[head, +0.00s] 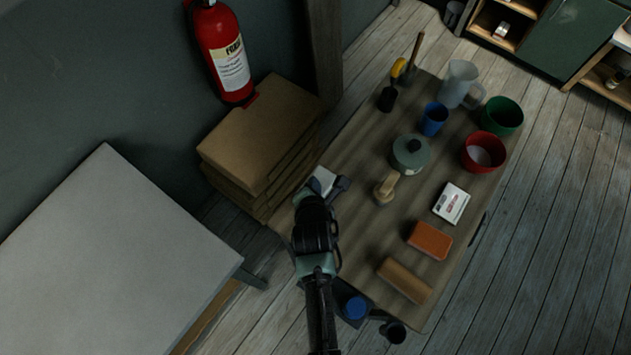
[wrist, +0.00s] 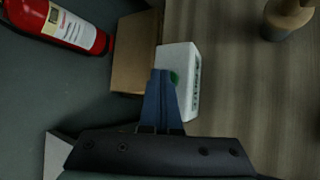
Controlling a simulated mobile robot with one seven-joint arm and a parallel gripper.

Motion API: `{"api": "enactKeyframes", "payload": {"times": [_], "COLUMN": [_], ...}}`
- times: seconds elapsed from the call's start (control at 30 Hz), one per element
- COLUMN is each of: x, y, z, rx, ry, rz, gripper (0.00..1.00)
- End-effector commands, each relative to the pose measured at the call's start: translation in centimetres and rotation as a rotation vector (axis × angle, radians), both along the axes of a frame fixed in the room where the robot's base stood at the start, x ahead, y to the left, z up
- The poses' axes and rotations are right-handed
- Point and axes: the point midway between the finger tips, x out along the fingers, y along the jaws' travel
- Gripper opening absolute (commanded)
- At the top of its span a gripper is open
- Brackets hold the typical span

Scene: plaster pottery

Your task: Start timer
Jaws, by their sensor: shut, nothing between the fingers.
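The timer is a small white box (wrist: 187,62) with a green button (wrist: 175,77) on it, in the wrist view. In the head view the white box (head: 326,176) is at the left edge of the wooden table, partly hidden by my arm. My gripper (wrist: 163,72) is shut and empty, its blue fingers together. The fingertips overlap the left side of the box, close beside the green button. I cannot tell whether they touch it. In the head view my gripper (head: 315,185) is over the box's near side.
A wooden-handled tool (head: 386,188), a lidded green pot (head: 410,153), cups, bowls and orange and brown blocks occupy the wooden table (head: 350,240). A pale table (head: 95,255) is at left.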

Motion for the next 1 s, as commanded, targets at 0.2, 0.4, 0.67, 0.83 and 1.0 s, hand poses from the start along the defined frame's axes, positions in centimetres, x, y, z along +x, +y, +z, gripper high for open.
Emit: {"api": "enactKeyframes", "payload": {"times": [0.2,0.4,0.67,0.83,1.0], "x": [-0.1,-0.1,-0.1,-0.1,-0.1], "y": [0.0,0.0,0.0,0.0,0.0], "z": [1.2,1.7,1.7,2.8,4.6], "rx": [0.0,0.0,0.0,0.0,0.0], "ry": [0.003,0.002,0.001,0.001,0.002], "rz": [0.0,-0.001,0.0,0.0,-0.001], "gripper": [0.0,0.0,0.0,0.0,0.0]}}
